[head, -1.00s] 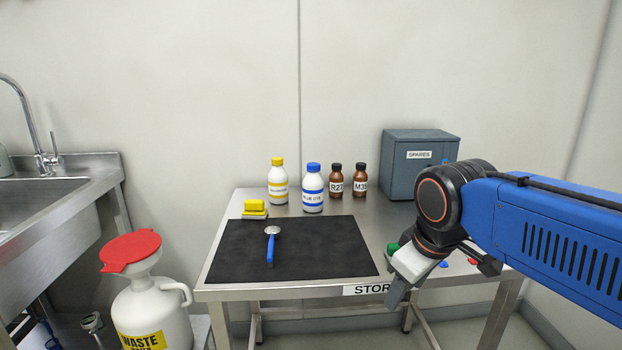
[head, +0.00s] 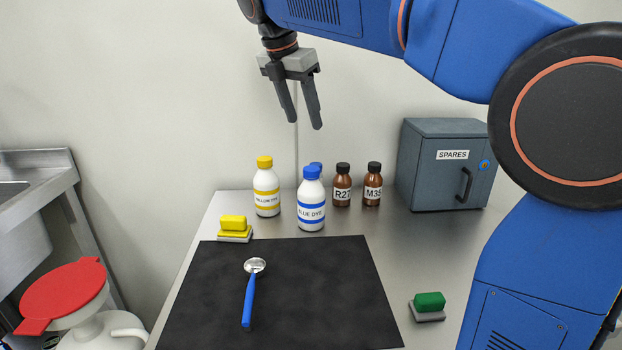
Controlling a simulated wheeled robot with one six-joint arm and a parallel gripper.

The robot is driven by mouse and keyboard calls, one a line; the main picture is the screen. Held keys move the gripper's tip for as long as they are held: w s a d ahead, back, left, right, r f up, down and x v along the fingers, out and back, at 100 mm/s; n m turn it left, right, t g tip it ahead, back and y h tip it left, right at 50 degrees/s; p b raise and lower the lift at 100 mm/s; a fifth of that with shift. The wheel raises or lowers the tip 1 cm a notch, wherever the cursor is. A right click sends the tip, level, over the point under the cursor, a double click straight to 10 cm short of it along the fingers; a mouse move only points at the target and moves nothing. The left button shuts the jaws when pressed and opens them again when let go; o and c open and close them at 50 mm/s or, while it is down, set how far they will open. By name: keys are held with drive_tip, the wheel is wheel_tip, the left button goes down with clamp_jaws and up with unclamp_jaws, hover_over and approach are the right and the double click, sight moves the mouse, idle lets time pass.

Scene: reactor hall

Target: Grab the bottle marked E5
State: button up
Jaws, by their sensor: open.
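No label reading E5 shows on any bottle in view. Two brown bottles with black caps stand at the back of the table, one marked R27 (head: 342,187) and one whose label reads M35 or similar (head: 373,186), its edge turned away. A white bottle with a yellow cap, marked yellow dye (head: 266,190), and a white bottle with a blue cap, marked blue dye (head: 311,203), stand to their left. Another blue cap (head: 317,165) shows behind the blue dye bottle, its body hidden. My gripper (head: 302,124) is open and empty, fingers pointing down, above the bottles.
A grey SPARES cabinet (head: 445,167) stands at the back right. A black mat (head: 320,290) bears a blue-handled tool (head: 248,300). A yellow block (head: 234,224) and a green block (head: 429,302) sit beside it. A red-topped waste container (head: 62,297) and a sink (head: 40,185) are at left.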

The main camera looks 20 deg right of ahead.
sight(316, 164)
drive_tip(key=x, duration=0.5)
drive_tip(key=w+x, duration=0.1)
drive_tip(key=x, duration=1.1)
drive_tip(key=shift+w+a, duration=0.15)
drive_tip(key=shift+a, duration=0.05)
drive_tip(key=shift+c, duration=0.6)
clamp_jaws()
drive_tip(key=shift+r, duration=0.1)
